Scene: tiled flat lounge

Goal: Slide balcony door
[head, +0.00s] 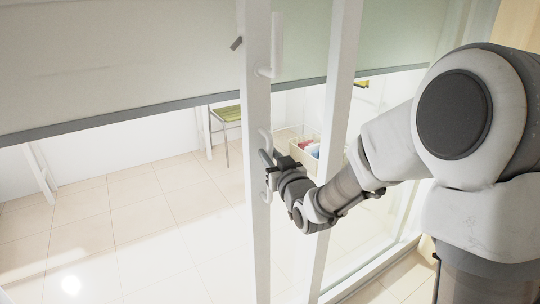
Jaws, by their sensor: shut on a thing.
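The balcony door is a white-framed glass sliding door, and its upright stile (256,230) stands near the middle of the head view. A white vertical handle (267,196) is fixed to the stile. My gripper (269,160) is at this handle and shut on it, with the arm reaching in from the right. The fingertips are small and partly hidden by the handle and stile. A second white upright (335,110) stands just right of the stile, behind my forearm. I cannot tell from this view how far the panel stands open.
A grey-edged roller blind (120,60) hangs across the upper glass. Beyond the glass are a pale tiled floor (120,225), a stool with a green seat (228,114) and a box of coloured items (304,153). A floor track (375,264) runs along the lower right.

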